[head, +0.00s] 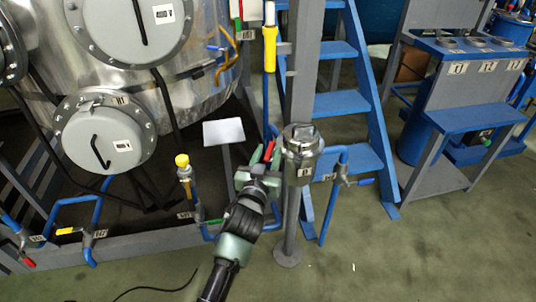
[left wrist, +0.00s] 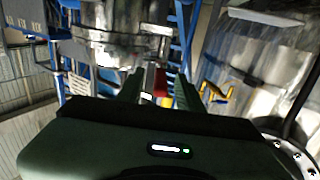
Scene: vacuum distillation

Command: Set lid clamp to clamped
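A shiny metal canister with a lid (head: 302,138) stands on a grey post right of the middle in the head view. Its metal body also shows at the top of the left wrist view (left wrist: 125,45). A small red handle (head: 268,151) is beside the canister's left side; I take it for the lid clamp's lever, but cannot be sure. My left gripper (head: 259,171) is just left of the canister. In the left wrist view its two green fingers (left wrist: 158,88) are apart, with a red piece (left wrist: 161,84) showing between or beyond them. Contact cannot be told. My right gripper is not in view.
A large steel vessel (head: 205,85) with round hatches fills the left. Blue pipes and a yellow-capped valve (head: 182,161) stand near my left arm. Blue stairs (head: 340,103) rise behind the canister. A blue-topped bench (head: 478,117) is at the right. Floor is clear at the lower right.

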